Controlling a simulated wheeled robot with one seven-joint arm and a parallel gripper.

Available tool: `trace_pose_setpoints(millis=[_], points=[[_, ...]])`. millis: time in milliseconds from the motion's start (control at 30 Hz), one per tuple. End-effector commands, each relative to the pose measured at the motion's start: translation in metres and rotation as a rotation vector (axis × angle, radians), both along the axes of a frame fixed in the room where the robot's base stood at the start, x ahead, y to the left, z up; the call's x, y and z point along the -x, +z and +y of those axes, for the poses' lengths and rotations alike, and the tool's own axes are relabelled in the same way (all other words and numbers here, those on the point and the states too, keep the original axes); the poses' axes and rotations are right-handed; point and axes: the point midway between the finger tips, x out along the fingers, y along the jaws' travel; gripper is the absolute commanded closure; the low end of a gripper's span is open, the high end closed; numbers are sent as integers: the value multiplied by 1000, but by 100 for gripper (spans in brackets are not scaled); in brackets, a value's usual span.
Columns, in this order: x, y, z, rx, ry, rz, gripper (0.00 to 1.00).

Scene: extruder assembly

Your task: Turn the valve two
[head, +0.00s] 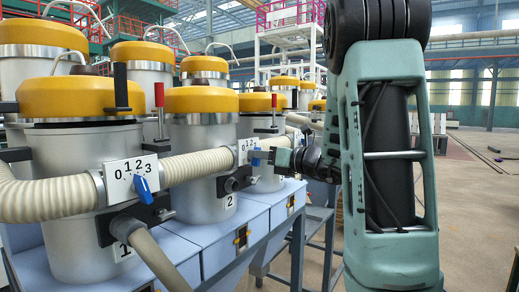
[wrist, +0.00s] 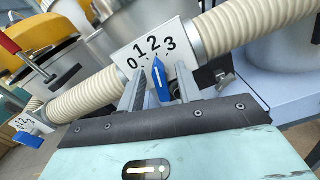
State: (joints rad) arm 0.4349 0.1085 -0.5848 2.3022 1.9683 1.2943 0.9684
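The valve two dial is a white plate (head: 248,150) marked 0 to 3, on the hose by the canister labelled 2 (head: 230,200). Its blue handle (head: 256,158) shows in the wrist view (wrist: 161,82), with its pointed tip up near the 2. My gripper (head: 279,157) is at this handle. In the wrist view my gripper (wrist: 160,92) has one finger on each side of the handle, with gaps visible between. It is open around the handle. The lower part of the handle nears the gripper's dark front edge.
Another dial plate (head: 132,178) with a blue handle (head: 142,189) is on the nearer canister. Ribbed hoses (head: 197,165) link the dials. Levers with red grips (head: 159,95) stand close by. Open floor (head: 470,200) lies to the right.

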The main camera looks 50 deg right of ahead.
Motion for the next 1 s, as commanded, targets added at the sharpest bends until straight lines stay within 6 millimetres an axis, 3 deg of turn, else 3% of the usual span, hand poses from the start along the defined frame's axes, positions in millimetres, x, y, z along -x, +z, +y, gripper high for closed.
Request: trace_pose_setpoints(millis=[400, 533, 1000], points=[[-8, -1, 1, 0, 1, 0, 65], [-8, -1, 1, 0, 1, 0, 100], [-8, -6, 2, 95, 1, -12, 100]])
